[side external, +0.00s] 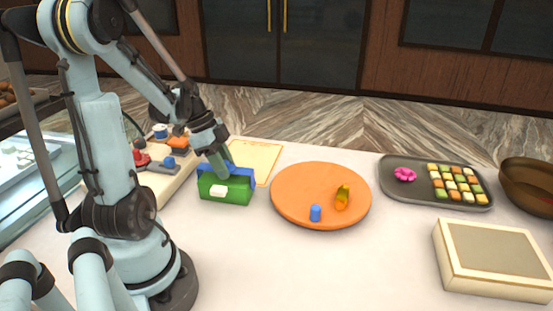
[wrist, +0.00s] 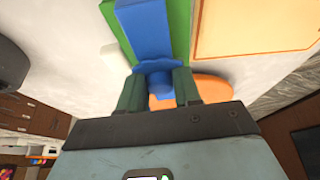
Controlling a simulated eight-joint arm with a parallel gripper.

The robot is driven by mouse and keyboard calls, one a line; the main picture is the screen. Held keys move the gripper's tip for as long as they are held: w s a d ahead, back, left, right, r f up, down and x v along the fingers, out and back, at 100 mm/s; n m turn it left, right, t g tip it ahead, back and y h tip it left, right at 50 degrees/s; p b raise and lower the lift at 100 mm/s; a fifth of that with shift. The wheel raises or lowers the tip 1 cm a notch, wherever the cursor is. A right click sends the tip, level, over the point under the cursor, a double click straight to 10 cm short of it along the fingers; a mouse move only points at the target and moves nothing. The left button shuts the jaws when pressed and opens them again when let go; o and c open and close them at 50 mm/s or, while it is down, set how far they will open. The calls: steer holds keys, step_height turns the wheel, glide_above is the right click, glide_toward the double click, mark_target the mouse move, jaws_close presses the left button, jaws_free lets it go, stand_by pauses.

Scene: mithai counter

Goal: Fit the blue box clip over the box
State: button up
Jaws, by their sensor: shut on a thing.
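The green box (side external: 238,192) stands on the pale counter left of the orange round board. The blue box clip (side external: 241,171) lies lengthwise along the top of the box; I cannot tell whether it is fully seated. My gripper (side external: 221,171) reaches down onto the clip from above. In the wrist view the fingers of my gripper (wrist: 159,92) are shut on a knob-like part of the blue clip (wrist: 143,28). The green box (wrist: 179,28) shows beside and beneath the clip there. The clip's underside is hidden.
A small white block (side external: 217,191) is at the box's front face. A yellow-orange sheet (side external: 258,155) lies behind. The orange board (side external: 300,175) holds a blue piece and a golden piece. A sweets tray (side external: 400,195) and a cream box (side external: 490,285) are at right.

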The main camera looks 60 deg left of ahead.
steer(key=shift+f, duration=0.15)
steer(key=shift+f, duration=0.15)
steer(key=o, duration=1.1)
steer(key=shift+r, duration=5.45)
steer(key=w+d+f+n+t+y, duration=0.1)
steer(key=w+d+n+t, duration=0.1)
steer(key=d, duration=0.8)
steer(key=w+d+f+n+t+y, duration=0.2)
steer(key=w+d+n, duration=0.2)
steer(key=d, duration=0.6)
steer(key=shift+n, duration=1.2)
